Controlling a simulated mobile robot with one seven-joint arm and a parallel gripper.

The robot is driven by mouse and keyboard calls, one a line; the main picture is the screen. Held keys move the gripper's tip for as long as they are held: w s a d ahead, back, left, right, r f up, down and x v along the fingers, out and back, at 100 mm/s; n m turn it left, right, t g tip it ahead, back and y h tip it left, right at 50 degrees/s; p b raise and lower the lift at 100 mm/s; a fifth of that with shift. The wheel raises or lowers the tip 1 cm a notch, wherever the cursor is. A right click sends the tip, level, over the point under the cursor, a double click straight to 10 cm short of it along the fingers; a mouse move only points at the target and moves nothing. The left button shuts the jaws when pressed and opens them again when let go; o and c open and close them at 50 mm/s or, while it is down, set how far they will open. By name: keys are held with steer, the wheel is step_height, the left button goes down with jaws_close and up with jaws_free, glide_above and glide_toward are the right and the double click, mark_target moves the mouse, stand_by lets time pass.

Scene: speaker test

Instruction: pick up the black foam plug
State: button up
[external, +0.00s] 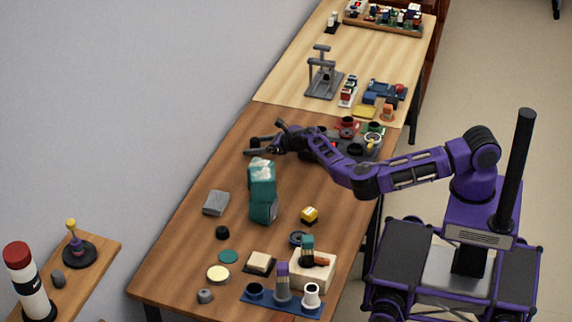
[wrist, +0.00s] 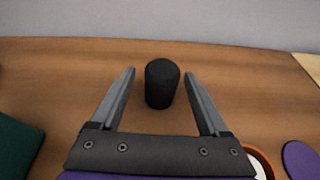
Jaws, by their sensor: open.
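The black foam plug (wrist: 161,86) stands upright on the brown wooden table in the wrist view, a short dark cylinder with a rounded top edge. My gripper (wrist: 160,73) is open, with one finger on each side of the plug. Gaps show between the plug and both fingers, so neither seems to touch it. In the external view my gripper (external: 263,139) reaches over the table toward the wall side, and the plug cannot be told apart from the dark fingers there.
A teal box-like object (external: 262,180) stands near my gripper; a dark green surface (wrist: 17,145) shows at left in the wrist view. A purple disc (wrist: 301,159) lies at right. A small black cylinder (external: 222,232) and a grey block (external: 216,203) sit nearer the camera. The wall runs behind the table.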

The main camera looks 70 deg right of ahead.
jaws_close()
stand_by(0.3)
